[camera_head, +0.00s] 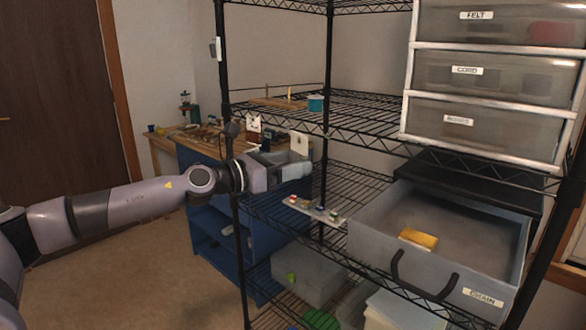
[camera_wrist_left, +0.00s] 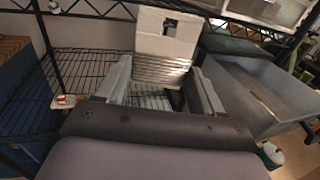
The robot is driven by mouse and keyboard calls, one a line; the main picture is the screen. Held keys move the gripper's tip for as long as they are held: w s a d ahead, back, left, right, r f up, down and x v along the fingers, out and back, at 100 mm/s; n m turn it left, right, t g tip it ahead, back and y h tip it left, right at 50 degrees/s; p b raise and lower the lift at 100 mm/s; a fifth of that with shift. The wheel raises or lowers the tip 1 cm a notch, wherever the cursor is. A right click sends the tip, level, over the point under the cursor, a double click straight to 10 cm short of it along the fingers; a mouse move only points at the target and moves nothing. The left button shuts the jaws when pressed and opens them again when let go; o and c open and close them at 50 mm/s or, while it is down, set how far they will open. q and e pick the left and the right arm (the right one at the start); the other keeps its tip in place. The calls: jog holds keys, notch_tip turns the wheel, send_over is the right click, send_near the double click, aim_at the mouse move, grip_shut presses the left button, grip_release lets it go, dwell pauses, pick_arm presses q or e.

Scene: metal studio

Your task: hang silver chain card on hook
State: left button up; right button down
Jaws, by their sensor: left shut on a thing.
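My left gripper (camera_head: 300,165) reaches in from the left to the front of the black wire rack. It is shut on the silver chain card (camera_head: 299,143), a pale card standing up from the fingers. In the left wrist view the card (camera_wrist_left: 168,35) is upright between the two fingers (camera_wrist_left: 165,85), with bands of silver chain (camera_wrist_left: 160,69) across its lower part. A small wooden stand with thin upright pegs (camera_head: 278,102) is on the shelf above and behind the gripper. I cannot make out a hook clearly. Another white card (camera_head: 254,123) shows left of the held one.
A grey bin labelled CHAIN (camera_head: 482,297) holds a yellow-orange item (camera_head: 418,239). A strip with small coloured pieces (camera_head: 315,210) lies on the shelf below the gripper. Labelled drawers (camera_head: 490,90) stand at upper right. A black rack post (camera_head: 326,70) is close behind the gripper.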

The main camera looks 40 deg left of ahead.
pick_arm(q)
jog(key=shift+a+p+x, duration=0.25)
jog(key=shift+p+x, duration=0.3)
jog(key=shift+x, duration=0.5)
jog(key=shift+a+x, duration=0.2)
jog(key=shift+x, duration=0.8)
jog(key=shift+w+d+f+b, duration=0.15)
jog(key=shift+w+f, duration=0.1)
jog(key=shift+w, duration=0.7)
jog(key=shift+w+f+b, duration=0.1)
jog(key=shift+w+f, duration=0.2)
jog(key=shift+w, duration=0.65)
jog(key=shift+w+d+f+b, duration=0.15)
jog(key=shift+w+f, duration=0.1)
jog(key=shift+w, duration=0.7)
jog(key=shift+a, duration=0.1)
jog(key=o, duration=1.1)
